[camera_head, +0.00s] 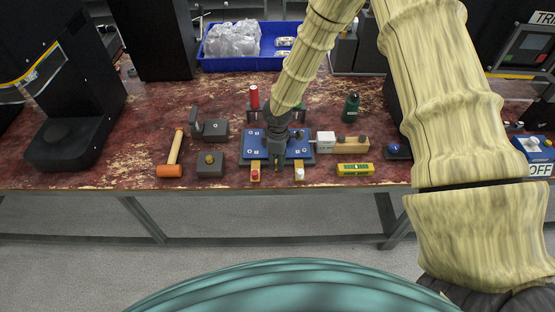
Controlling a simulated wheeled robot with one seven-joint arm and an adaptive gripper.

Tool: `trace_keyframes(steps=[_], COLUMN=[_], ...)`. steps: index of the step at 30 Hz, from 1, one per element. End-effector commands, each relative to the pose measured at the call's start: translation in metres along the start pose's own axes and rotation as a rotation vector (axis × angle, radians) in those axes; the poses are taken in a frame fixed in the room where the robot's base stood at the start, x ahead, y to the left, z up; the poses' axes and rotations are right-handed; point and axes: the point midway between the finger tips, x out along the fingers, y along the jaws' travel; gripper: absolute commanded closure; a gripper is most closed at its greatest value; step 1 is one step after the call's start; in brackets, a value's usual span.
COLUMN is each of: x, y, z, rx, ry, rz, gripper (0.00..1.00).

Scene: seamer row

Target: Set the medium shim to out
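A blue plate (247,148) sits on the worn red bench. Two yellow strips stick out from its front edge. The left strip (255,167) has a red knob, and the right strip (299,167) has a white one; both look pulled towards the front. No size marks can be read, so I cannot tell which is the medium shim. My gripper (277,160) points down over the middle of the plate, between the two strips. It hides the plate's middle and whatever is there. I cannot see whether its fingers are apart or touch anything.
An orange-headed hammer (173,158) and grey blocks (210,164) lie left of the plate. A wooden block (350,145), a yellow level (355,169) and a green bottle (351,108) are on the right. A blue bin (240,65) stands behind. The bench's front edge is close to the strips.

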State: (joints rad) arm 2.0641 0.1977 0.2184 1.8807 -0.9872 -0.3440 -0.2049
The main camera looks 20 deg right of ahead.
Motion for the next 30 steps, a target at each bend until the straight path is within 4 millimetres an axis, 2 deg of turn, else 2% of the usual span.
trace_keyframes(steps=[1, 4, 16, 24, 30], x=[0.000, 0.000, 0.000, 0.001, 0.000], y=[0.000, 0.000, -0.003, -0.034, -0.048], z=[0.000, 0.000, 0.000, 0.005, 0.009], rx=[0.000, 0.000, -0.002, -0.005, 0.000], ry=[0.000, 0.000, 0.000, -0.001, 0.000], rz=[0.000, 0.000, 0.001, 0.000, 0.000], gripper=[0.83, 1.00, 1.00, 1.00, 1.00])
